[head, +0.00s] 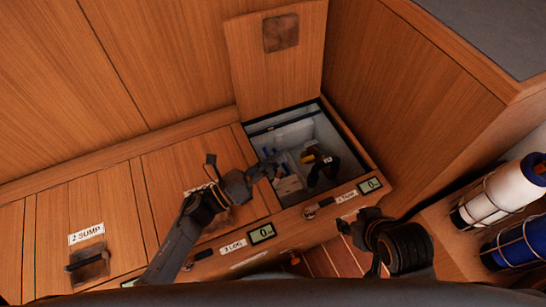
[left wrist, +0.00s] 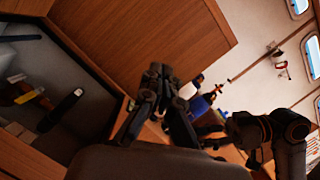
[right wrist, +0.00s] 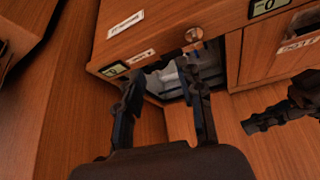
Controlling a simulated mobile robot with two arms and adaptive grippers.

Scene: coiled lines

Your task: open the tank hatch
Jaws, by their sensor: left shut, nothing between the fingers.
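The tank hatch lid (head: 272,75) stands upright, leaning against the back panelling, with its square recessed pull plate (head: 281,33) near the top. The open compartment (head: 335,133) below it shows several loose items inside. It also shows at the left of the left wrist view (left wrist: 75,58). A small label that seems to read 4 TANK (head: 346,196) is on the front edge. My left gripper (head: 268,170) is shut and empty at the compartment's left side. My right gripper (head: 346,226) is in front of the bench below the label; its fingers are apart and empty in the right wrist view (right wrist: 163,75).
The 3 LOG hatch (head: 185,165) is closed, partly behind my left arm. The 2 SUMP hatch (head: 88,255) is closed at far left. White (head: 500,192) and blue (head: 520,247) bottles sit in racks at right. A wooden side panel (head: 415,110) rises right of the compartment.

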